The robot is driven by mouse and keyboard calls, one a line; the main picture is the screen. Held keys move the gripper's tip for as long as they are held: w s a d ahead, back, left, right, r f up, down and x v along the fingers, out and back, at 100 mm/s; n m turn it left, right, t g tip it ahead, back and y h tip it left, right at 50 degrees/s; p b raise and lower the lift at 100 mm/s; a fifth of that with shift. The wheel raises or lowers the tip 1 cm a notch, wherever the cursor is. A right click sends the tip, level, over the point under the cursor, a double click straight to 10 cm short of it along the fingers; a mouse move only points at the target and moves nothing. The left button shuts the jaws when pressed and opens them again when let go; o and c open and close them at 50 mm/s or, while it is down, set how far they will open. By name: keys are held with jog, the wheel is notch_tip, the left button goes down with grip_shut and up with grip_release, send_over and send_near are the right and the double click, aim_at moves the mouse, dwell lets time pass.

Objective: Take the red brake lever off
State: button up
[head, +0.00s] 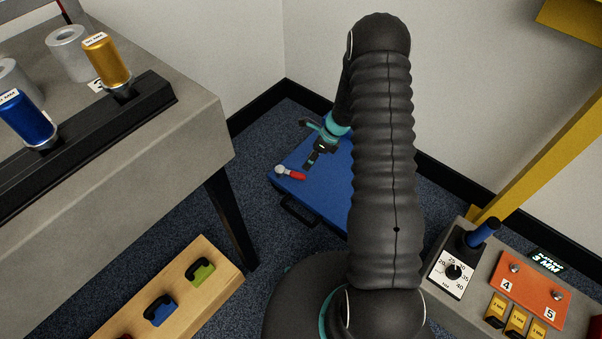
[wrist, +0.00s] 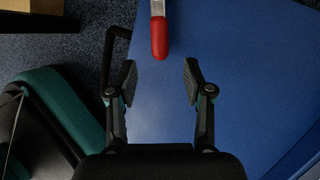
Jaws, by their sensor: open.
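The red brake lever (head: 297,175) shows in the head view at the left edge of a blue flat-topped surface (head: 325,190), with a pale round end at its left. In the wrist view its red grip (wrist: 159,38) hangs in from the top edge on a grey shank; the rest is out of frame. My gripper (head: 309,143) is above the blue surface, beside the lever in the head view. In the wrist view my gripper (wrist: 160,82) is open and empty, the red grip lying beyond the fingertips, roughly in line with the gap between them. No contact shows.
A dark handle (head: 298,209) sticks out from the blue body's front. A grey bench (head: 190,140) with blue and gold cylinders stands at left, a wooden rack (head: 190,305) below it. A control panel (head: 535,290) is at lower right, and walls close the back corner.

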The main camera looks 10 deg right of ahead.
aim_at(290, 174)
jog(key=x, duration=0.7)
jog(key=shift+a+f, duration=0.1)
jog(key=shift+f, duration=0.2)
grip_shut()
